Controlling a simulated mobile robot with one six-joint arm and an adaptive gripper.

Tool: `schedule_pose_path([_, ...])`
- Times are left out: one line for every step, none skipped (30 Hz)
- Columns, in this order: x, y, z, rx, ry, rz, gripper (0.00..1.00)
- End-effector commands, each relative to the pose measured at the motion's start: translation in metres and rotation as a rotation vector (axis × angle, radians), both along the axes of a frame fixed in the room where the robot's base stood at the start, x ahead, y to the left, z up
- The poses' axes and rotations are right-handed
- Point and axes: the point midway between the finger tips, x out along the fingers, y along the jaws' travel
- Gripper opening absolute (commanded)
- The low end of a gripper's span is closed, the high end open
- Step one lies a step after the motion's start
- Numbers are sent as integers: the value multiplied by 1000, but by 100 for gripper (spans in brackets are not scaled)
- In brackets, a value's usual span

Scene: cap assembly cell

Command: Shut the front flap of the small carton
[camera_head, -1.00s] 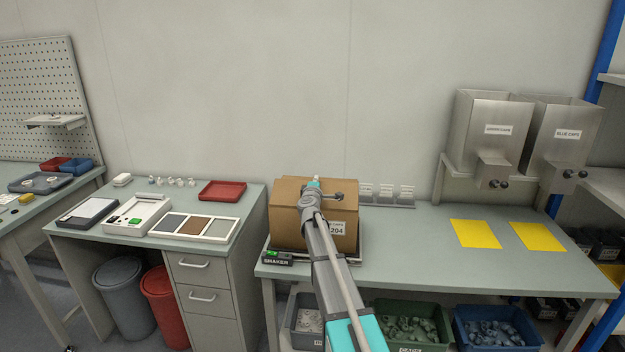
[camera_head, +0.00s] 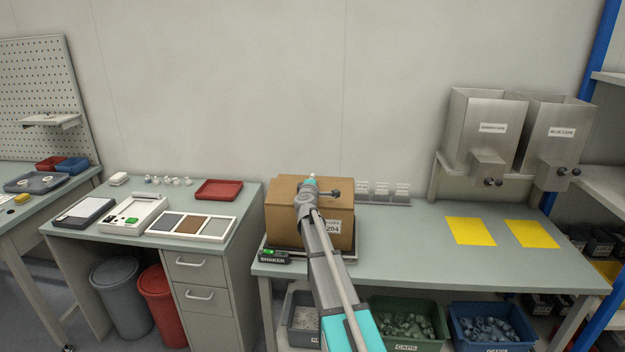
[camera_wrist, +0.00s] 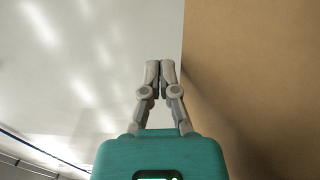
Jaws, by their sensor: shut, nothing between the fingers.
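The small carton (camera_head: 284,212) is a brown box standing on the shaker at the left end of the right bench. A white label ending in "204" shows on its front, partly behind my arm. My arm covers the middle of its front and upper edge. I cannot make out the front flap or its angle. My gripper (camera_wrist: 160,68) is shut and empty in the wrist view. A brown carton surface (camera_wrist: 255,70) fills the right side there, close beside the fingers. I cannot tell whether they touch it.
The shaker (camera_head: 275,257) sits under the carton at the bench's front edge. Yellow mats (camera_head: 470,231) lie farther right, with clear bench between. Metal cap hoppers (camera_head: 485,130) stand at the back right.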

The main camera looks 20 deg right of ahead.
Motion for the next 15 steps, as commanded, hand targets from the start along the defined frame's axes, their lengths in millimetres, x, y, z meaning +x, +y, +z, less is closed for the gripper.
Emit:
schedule_pose_path([-1, 0, 5, 0, 0, -1, 0])
schedule_pose_path([-2, 0, 7, 0, 0, -2, 0])
schedule_pose_path([-3, -1, 9, 0, 0, -2, 0])
schedule_pose_path([-3, 0, 12, 0, 0, -2, 0])
schedule_pose_path([-4, 0, 14, 0, 0, -2, 0])
schedule_pose_path([-5, 1, 17, 0, 0, -2, 0])
schedule_pose_path([-5, 1, 19, 0, 0, -3, 0])
schedule_pose_path([-6, 0, 22, 0, 0, -4, 0])
schedule_pose_path([-8, -1, 25, 0, -1, -5, 0])
schedule_pose_path([-9, -1, 28, 0, -1, -6, 0])
schedule_pose_path([-9, -1, 30, 0, -1, -7, 0])
schedule_pose_path([-11, -2, 34, 0, -1, -9, 0])
schedule_pose_path([-12, -2, 36, 0, -1, -10, 0])
schedule_pose_path([-13, -1, 39, 0, -1, -10, 0])
schedule_pose_path([-14, 1, 42, 0, -1, -9, 0])
